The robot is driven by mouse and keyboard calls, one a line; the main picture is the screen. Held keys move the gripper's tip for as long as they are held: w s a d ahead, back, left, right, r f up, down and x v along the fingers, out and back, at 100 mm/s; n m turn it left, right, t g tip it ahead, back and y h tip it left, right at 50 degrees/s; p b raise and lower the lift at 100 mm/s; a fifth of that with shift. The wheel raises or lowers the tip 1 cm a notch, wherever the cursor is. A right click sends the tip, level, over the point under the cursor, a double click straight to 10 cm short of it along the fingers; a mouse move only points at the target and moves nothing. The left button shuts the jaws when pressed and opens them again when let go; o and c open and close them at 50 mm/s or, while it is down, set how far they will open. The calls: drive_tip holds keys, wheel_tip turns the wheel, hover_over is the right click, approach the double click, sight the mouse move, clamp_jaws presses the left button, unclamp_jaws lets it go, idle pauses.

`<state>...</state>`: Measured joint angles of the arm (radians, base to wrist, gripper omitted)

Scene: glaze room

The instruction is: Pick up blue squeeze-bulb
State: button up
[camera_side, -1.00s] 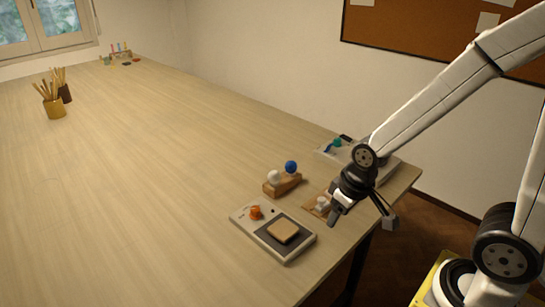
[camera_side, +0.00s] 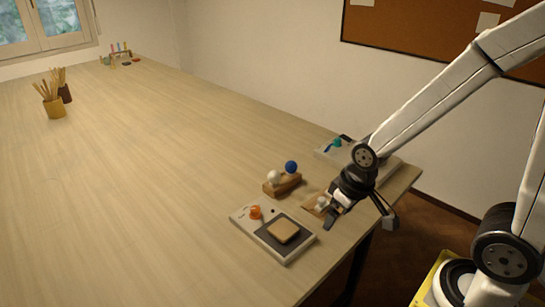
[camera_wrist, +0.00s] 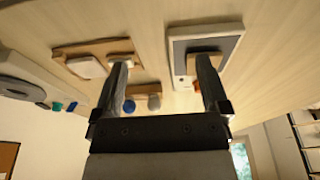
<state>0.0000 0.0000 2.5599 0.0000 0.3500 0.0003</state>
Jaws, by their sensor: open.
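The blue squeeze-bulb (camera_side: 291,167) sits at the right end of a small wooden stand (camera_side: 286,186). A white bulb (camera_side: 274,176) sits at its left end. My gripper (camera_side: 332,216) is open and empty above the table's right edge, right of the stand and apart from the bulb. Its two spread fingers (camera_wrist: 162,66) show in the wrist view.
A tray with an orange knob and tan block (camera_side: 272,233) lies in front of the stand. A wooden board with pale pieces (camera_side: 315,206) is partly hidden by my gripper. A grey device (camera_side: 328,152) stands behind. Brush pots (camera_side: 55,108) are far left. The table's middle is clear.

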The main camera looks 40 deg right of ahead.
drive_tip(key=shift+w, duration=0.1)
wheel_tip(320, 180, up, 3)
drive_tip(key=m, duration=2)
hover_over(292, 161)
drive_tip(key=s, duration=0.1)
drive_tip(key=shift+s+a+f+g, duration=0.1)
drive_tip(key=shift+s+a+g, duration=0.1)
drive_tip(key=shift+g, duration=0.1)
drive_tip(key=shift+w+d+f, duration=0.1)
drive_tip(key=shift+w+f, duration=0.1)
drive_tip(key=shift+f, duration=1.1)
drive_tip(key=shift+f, duration=0.1)
drive_tip(key=shift+w+d+f, duration=0.1)
drive_tip(key=shift+w+f, duration=0.05)
drive_tip(key=shift+f, duration=0.65)
drive_tip(key=shift+w+f, duration=0.2)
drive_tip(key=shift+f, duration=0.6)
drive_tip(key=shift+w+d+f, duration=0.1)
drive_tip(key=shift+w+f, duration=0.05)
drive_tip(key=shift+f, duration=0.65)
